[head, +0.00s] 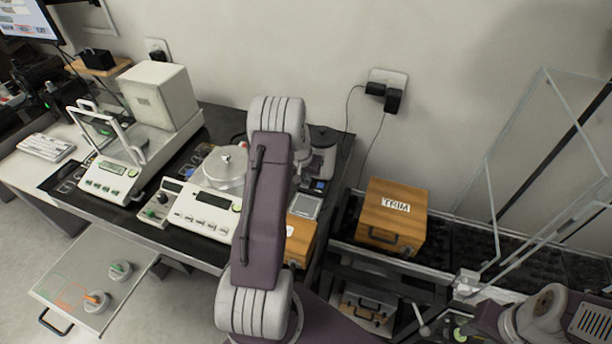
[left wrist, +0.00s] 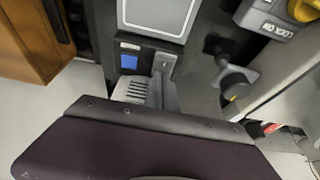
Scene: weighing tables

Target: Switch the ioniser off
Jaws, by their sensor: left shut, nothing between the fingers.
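No label reading "ioniser" is legible. A dark unit with a light grey panel (head: 305,206) stands beside my left arm in the head view. In the left wrist view the same-looking dark unit has a grey panel (left wrist: 157,14), a blue square (left wrist: 129,62) and a small grey switch-like part (left wrist: 165,62). My left gripper (left wrist: 163,92) is shut and empty, its fingertips close to that part; I cannot tell whether they touch. In the head view my left forearm covers much of this area, and the fingers are not clear. My right gripper does not show; only part of the right arm does, at bottom right.
A balance (head: 213,206) with a round pan stands left of my arm. A draft-shield balance (head: 118,178) is farther left. A wooden box (head: 392,213) sits to the right. In the left wrist view, a grey bracket with a knob (left wrist: 235,82) stands close to the fingers.

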